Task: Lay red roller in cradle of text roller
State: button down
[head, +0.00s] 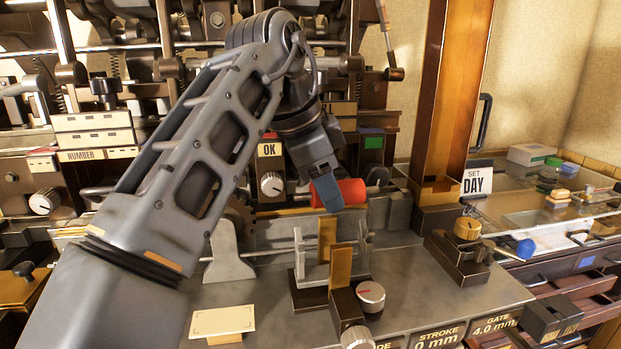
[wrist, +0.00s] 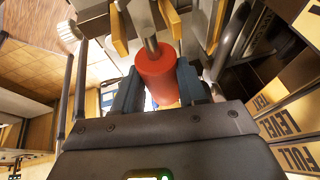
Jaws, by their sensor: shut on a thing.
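The red roller (head: 345,191) is a short red cylinder on a thin metal shaft. My gripper (head: 326,194) is shut on it and holds it above the metal bench, in front of the machine. In the wrist view the red roller (wrist: 157,75) sits between the two dark blue fingers of my gripper (wrist: 158,92), its grey shaft pointing up in the picture. Pale grey upright supports (head: 229,255) stand below and left of the roller. I cannot tell which support is the cradle of the text roller.
A brown post (head: 441,95) stands to the right of the roller. Brass-faced blocks (head: 341,267) and a round knob (head: 370,295) stand on the bench below it. A "SET DAY" card (head: 475,182) and a blue-ended handle (head: 524,248) are further right. A paper card (head: 223,321) lies at the front.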

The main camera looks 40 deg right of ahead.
aim_at(313, 202)
jog(key=shift+s+f+b, duration=0.1)
jog(key=shift+f+b, duration=2.75)
jog(key=shift+f, duration=0.85)
jog(key=c, duration=0.5)
grip_release()
jog(key=shift+c, duration=0.2)
jog(key=v, duration=0.8)
jog(key=shift+f, duration=0.15)
